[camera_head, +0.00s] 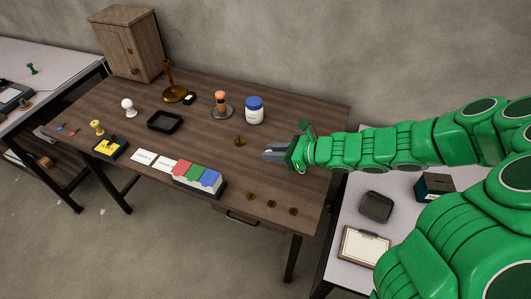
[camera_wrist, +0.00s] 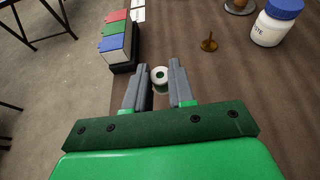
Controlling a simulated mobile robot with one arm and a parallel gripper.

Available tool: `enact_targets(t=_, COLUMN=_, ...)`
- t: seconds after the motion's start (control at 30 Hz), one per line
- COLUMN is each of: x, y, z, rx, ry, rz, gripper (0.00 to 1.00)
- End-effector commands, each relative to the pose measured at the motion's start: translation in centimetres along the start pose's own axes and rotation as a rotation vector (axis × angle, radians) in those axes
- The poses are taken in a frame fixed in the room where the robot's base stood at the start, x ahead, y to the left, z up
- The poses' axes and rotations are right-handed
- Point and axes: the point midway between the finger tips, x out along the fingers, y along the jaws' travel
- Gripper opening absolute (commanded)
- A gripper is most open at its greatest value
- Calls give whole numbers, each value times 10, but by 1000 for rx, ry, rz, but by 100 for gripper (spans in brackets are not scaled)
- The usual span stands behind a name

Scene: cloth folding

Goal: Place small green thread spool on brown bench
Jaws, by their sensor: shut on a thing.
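The small thread spool (camera_wrist: 159,75), with a pale round end and a green centre, is between the two grey fingers of my gripper (camera_wrist: 158,72) in the wrist view. My gripper (camera_head: 270,155) is shut on it. In the head view the spool is hidden or too small to make out. The brown bench (camera_head: 205,125) is a wooden table across the middle of the head view, and its brown top (camera_wrist: 225,75) is under the fingers in the wrist view. My gripper is over its right part. I cannot tell whether the spool touches the top.
A block of red, green and blue boxes (camera_head: 197,178) stands near the front edge. Several brass discs (camera_head: 271,204) lie at the front right. A clear strip of bench surrounds the fingers.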

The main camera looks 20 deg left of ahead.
Motion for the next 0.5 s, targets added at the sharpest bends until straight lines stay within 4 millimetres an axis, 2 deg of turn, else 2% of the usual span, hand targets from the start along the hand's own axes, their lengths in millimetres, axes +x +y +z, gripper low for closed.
enact_targets(t=0.27, x=28, y=-32, z=-8, rx=-3, ry=3, rz=1, gripper=0)
enact_targets(t=0.5, x=49, y=-50, z=-28, rx=0, ry=3, rz=0, gripper=0)
